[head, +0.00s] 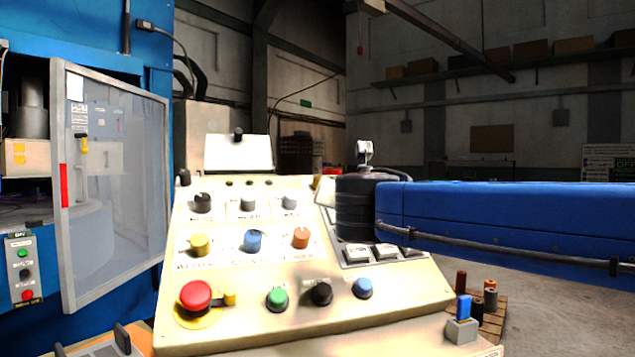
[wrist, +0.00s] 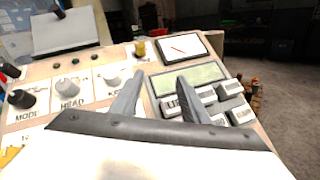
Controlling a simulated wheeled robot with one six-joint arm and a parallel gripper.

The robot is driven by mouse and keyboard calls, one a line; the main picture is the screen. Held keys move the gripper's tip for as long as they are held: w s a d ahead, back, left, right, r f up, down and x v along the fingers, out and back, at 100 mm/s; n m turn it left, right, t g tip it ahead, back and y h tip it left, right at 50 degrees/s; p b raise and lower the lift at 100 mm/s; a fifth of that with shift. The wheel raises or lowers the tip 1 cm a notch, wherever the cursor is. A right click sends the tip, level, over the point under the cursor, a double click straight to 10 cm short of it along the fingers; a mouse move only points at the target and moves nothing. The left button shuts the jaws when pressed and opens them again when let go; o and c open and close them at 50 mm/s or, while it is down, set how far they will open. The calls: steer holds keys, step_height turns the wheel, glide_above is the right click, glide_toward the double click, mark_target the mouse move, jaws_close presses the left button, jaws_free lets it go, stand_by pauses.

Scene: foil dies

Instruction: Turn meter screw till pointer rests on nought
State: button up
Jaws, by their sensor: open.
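The meter (wrist: 187,47) shows in the wrist view at the top of the sloped panel, with a white face, a dark frame and a slanting red pointer. Its scale marks are too small to read. A small yellow knob or screw head (wrist: 140,48) stands just left of the meter; I cannot tell whether it is the meter's screw. My gripper (wrist: 161,76) is open and empty, its two grey fingers spread above the panel, nearer the camera than the meter and apart from it. In the head view my dark wrist hides most of the meter area.
A greenish display (wrist: 190,78) and white keys (wrist: 213,94) lie beneath the fingers. Knobs (wrist: 68,87) stand to the left. The console (head: 380,310) also carries a red stop button (head: 196,295) and coloured buttons. A machine door (head: 110,180) stands at left.

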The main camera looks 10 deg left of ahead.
steer(key=a+r+n+y, duration=0.1)
steer(key=a+r+n, duration=0.1)
steer(key=a, duration=0.2)
glide_toward(317, 182)
steer(key=x, duration=0.9)
steer(key=shift+w+d+r, duration=0.1)
steer(key=shift+w+r, duration=0.05)
steer(key=shift+w, duration=0.1)
jaws_close()
